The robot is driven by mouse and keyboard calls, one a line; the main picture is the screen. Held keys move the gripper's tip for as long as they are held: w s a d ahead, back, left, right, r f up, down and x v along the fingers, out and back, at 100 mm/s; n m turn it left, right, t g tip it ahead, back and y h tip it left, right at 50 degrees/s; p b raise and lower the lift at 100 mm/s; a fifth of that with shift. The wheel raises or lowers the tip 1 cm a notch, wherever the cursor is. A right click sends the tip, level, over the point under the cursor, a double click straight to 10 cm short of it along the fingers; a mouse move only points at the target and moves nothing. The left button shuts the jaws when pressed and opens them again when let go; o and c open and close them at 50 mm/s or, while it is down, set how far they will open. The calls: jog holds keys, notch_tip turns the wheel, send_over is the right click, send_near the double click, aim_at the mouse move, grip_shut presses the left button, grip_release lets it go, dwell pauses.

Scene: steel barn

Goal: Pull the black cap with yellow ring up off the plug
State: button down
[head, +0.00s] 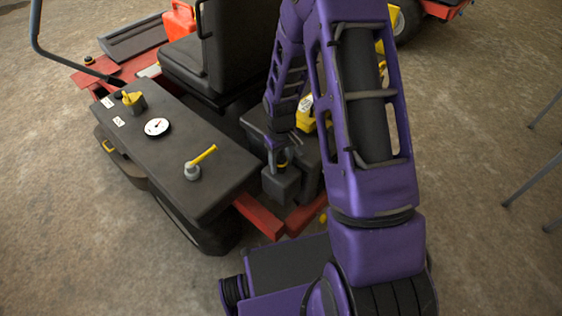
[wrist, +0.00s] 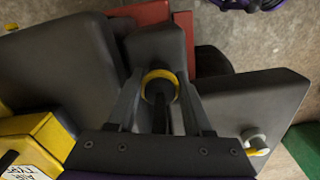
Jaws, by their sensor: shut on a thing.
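The black cap with its yellow ring (wrist: 160,74) shows in the wrist view between my fingers, above a dark block. My gripper (wrist: 161,98) has one finger on each side of the cap and is shut on it. In the head view my gripper (head: 278,152) points down, and a bit of the yellow ring (head: 283,164) shows under it, just over the small dark block (head: 281,186). The plug is hidden under the cap. I cannot tell whether the cap still sits on it.
Left of my gripper a dark tank (head: 215,155) carries a yellow-handled valve (head: 201,162), a white gauge (head: 157,127) and a yellow knob (head: 133,100). A black seat (head: 225,50) stands behind. A yellow case (head: 305,114) is close to my arm. Thin metal legs (head: 530,182) stand at right.

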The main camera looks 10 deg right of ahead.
aim_at(281, 158)
notch_tip(281, 158, up, 4)
jog(key=shift+f+p, duration=0.2)
jog(key=shift+p, duration=0.9)
jog(key=shift+w, duration=0.1)
jog(key=c, duration=0.5)
grip_release()
notch_tip(281, 158, up, 17)
jog(key=p, duration=0.2)
jog(key=shift+r, duration=0.2)
jog(key=shift+p, duration=0.3)
